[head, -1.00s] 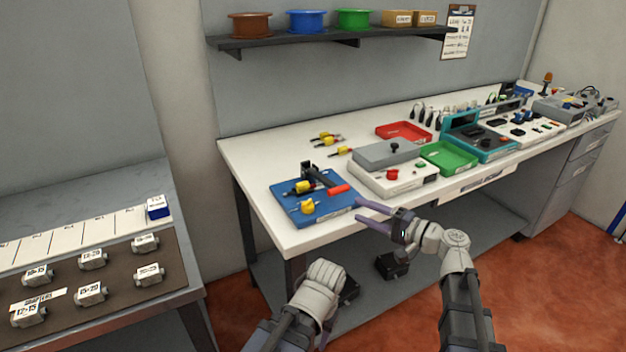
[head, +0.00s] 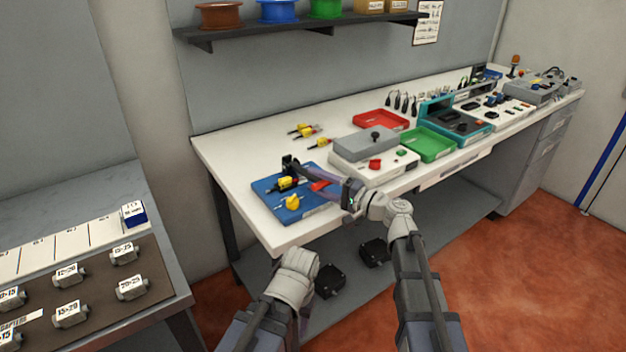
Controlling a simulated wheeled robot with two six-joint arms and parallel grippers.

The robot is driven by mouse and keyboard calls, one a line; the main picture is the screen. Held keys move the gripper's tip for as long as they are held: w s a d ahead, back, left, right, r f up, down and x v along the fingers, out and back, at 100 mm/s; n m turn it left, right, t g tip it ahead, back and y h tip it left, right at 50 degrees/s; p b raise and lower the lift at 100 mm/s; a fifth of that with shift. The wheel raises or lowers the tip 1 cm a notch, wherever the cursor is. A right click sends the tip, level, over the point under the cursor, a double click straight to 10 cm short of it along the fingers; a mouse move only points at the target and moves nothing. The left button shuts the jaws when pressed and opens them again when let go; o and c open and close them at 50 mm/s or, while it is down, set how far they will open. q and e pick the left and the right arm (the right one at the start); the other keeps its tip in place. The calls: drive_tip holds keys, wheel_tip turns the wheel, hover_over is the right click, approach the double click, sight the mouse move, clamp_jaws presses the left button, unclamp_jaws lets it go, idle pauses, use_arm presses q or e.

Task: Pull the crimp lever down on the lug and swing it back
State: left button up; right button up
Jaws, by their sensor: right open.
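The blue crimp base (head: 262,187) sits at the near left corner of the white bench. Its black press post (head: 288,163) stands upright at the back, and the lever's red grip (head: 320,185) points right. A yellow-and-black lug piece (head: 286,183) lies at the press; whether it is seated in the jaws is too small to tell. A yellow knob-like part (head: 293,202) is at the front of the base. My right gripper (head: 316,187) is open, its fingers around or beside the red grip; contact cannot be told.
A grey box with a red button (head: 375,163) stands just right of the base. Green (head: 430,145) and red (head: 381,120) trays lie beyond. Several yellow-ended pieces (head: 305,130) lie behind the base. A second table with labelled blocks (head: 70,313) is at left.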

drive_tip(key=shift+w+a, duration=0.35)
drive_tip(key=shift+a, duration=0.2)
drive_tip(key=shift+c, duration=0.3)
clamp_jaws()
drive_tip(key=shift+r, duration=0.1)
idle(0.7)
